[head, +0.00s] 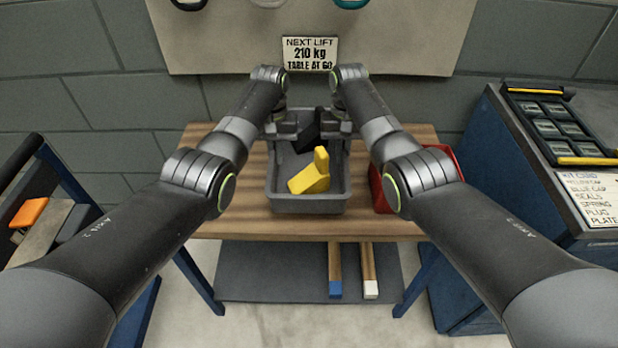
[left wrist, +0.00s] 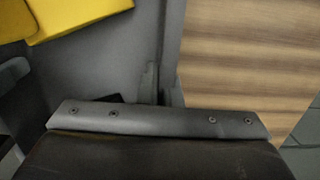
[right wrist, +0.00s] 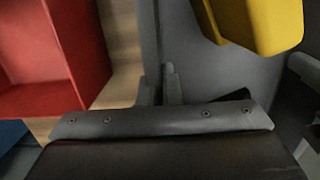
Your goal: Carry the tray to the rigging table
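The grey tray (head: 308,204) is on a wooden-topped table (head: 228,220) straight ahead; whether it touches the top is hard to tell. A yellow block-like part (head: 311,178) and a dark part (head: 306,138) lie in it. My left gripper (head: 279,128) is at the tray's left wall towards the back, with its fingers close on both sides of the wall (left wrist: 171,40) in the left wrist view. My right gripper (head: 337,124) is likewise on the right wall (right wrist: 149,35). Both look shut on it. No label shows which table is the rigging table.
A red bin (head: 379,192) stands close to the tray's right. A blue cabinet (head: 520,185) with a black-and-yellow case (head: 560,125) is at right. A dark trolley (head: 22,160) with an orange item is at left. A sign (head: 310,54) and board are behind. Bars lie on the lower shelf (head: 270,275).

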